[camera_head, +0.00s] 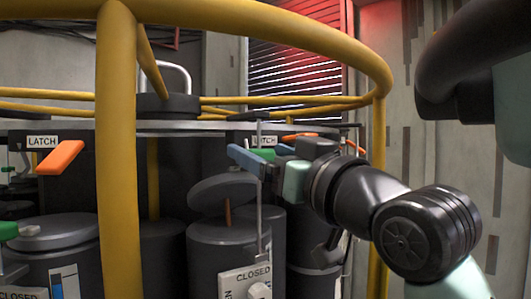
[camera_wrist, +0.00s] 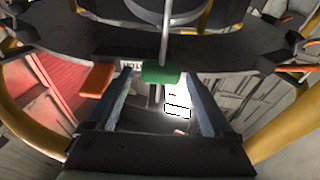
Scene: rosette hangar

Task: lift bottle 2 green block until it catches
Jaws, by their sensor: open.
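A green block (camera_wrist: 161,73) sits on a thin upright rod, at the far end of the space between my fingertips in the wrist view. In the head view, a green block (camera_head: 264,153) shows partly behind my blue fingers. My gripper (camera_head: 262,158) is open, with its fingers on either side of the block; it also shows in the wrist view (camera_wrist: 159,78). I cannot tell whether either finger touches the block. A dark bottle (camera_head: 222,250) with a tilted lid stands below my gripper. No bottle number is readable.
A yellow rail (camera_head: 117,150) and its hoop surround the bottles. An orange latch handle (camera_head: 60,158) hangs under a LATCH label at left; one also shows in the wrist view (camera_wrist: 97,78). A panel marked CLOSED (camera_head: 246,281) is below. Another green block (camera_head: 8,230) is at the left edge.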

